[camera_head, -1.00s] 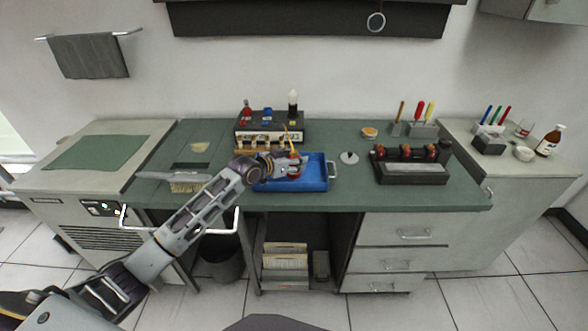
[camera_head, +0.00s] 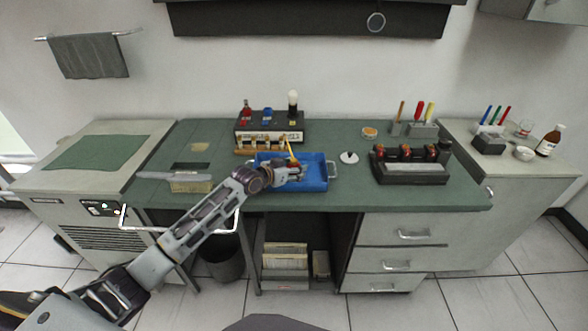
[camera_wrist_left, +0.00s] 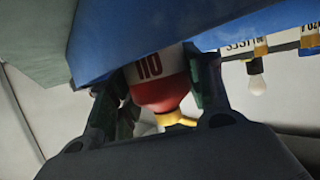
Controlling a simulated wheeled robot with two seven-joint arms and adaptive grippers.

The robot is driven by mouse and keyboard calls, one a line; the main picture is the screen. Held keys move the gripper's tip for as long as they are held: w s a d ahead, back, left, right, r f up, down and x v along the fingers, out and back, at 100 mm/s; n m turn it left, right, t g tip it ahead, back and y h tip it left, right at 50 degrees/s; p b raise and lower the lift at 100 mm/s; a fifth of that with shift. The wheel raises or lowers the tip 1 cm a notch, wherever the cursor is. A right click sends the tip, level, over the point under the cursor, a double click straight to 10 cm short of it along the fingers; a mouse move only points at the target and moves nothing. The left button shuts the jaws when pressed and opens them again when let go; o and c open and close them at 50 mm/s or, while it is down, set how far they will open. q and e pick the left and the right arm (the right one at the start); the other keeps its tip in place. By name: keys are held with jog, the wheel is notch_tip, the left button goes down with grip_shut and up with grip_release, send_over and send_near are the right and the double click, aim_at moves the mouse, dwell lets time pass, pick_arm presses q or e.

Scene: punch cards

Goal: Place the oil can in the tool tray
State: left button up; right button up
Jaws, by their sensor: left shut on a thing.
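The oil can (camera_wrist_left: 160,88) is red and white with dark lettering and a yellow spout (camera_head: 291,150). My left gripper (camera_head: 296,172) is shut on it, over the blue tool tray (camera_head: 318,184). In the head view my gripper hides most of the can and only the spout shows clearly. In the left wrist view, fingers stand on both sides of the can, and the blue tray (camera_wrist_left: 130,35) covers its far end. I cannot tell whether the can touches the tray floor. My right gripper is not in view.
Behind the tray stand a black box (camera_head: 268,126) with coloured parts and a bulb, and a row of small brass-coloured pieces (camera_head: 262,145). A white disc (camera_head: 349,158) lies right of the tray. A dark rack (camera_head: 410,165) stands further right.

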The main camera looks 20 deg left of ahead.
pick_arm(q)
jog(key=o, duration=1.2)
jog(key=shift+f, duration=0.1)
jog(key=shift+v, duration=6.05)
